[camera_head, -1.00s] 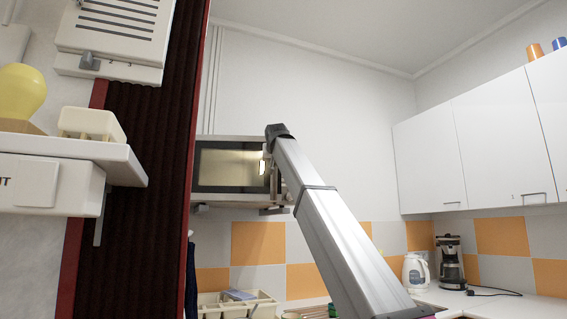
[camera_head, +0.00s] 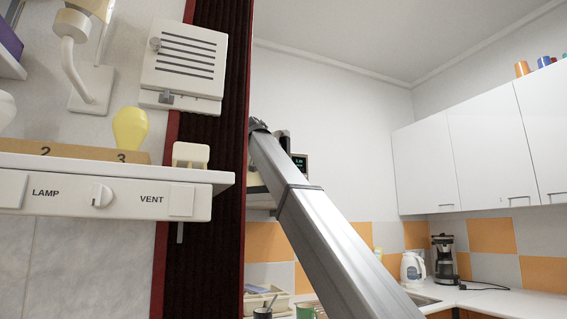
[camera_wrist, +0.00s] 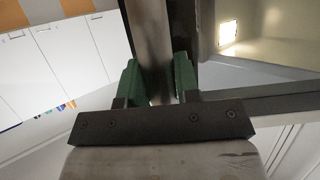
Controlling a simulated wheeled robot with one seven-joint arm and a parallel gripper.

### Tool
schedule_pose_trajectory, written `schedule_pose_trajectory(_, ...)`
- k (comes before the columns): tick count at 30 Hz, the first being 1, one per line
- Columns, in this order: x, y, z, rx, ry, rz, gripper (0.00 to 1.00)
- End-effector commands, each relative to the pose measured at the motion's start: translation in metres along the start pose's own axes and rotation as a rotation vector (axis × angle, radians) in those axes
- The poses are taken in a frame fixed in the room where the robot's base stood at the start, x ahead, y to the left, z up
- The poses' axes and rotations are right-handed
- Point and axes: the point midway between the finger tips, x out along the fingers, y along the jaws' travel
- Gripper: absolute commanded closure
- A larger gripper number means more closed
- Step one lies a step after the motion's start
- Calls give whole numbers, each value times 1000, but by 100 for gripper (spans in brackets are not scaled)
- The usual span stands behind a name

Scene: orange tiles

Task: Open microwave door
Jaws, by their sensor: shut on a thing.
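The microwave (camera_head: 258,200) is mostly hidden behind the dark red panel and my arm in the head view. Its small lit display (camera_head: 300,161) shows just right of the arm's far end. In the wrist view, my gripper (camera_wrist: 158,78) has its two green fingers closed on the grey bar of the door handle (camera_wrist: 152,40). I cannot tell how far the door stands open.
The dark red ribbed panel (camera_head: 208,190) stands close on the left, beside the lamp and vent shelf (camera_head: 110,195). White wall cabinets (camera_head: 485,140) are at the right. A kettle (camera_head: 412,268) and coffee maker (camera_head: 444,258) stand on the counter below.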

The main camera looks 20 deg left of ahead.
Motion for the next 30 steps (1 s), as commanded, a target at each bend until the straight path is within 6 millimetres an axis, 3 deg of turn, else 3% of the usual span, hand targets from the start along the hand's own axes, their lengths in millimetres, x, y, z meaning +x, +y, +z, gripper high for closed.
schedule_pose_trajectory(7,-18,-3,8,21,0,51,100)
schedule_pose_trajectory(21,-21,-3,9,25,-1,61,100)
schedule_pose_trajectory(22,-21,-3,9,25,-1,61,64)
schedule_pose_trajectory(24,-21,-3,9,25,-1,61,45)
schedule_pose_trajectory(30,-21,-4,9,25,-1,60,45)
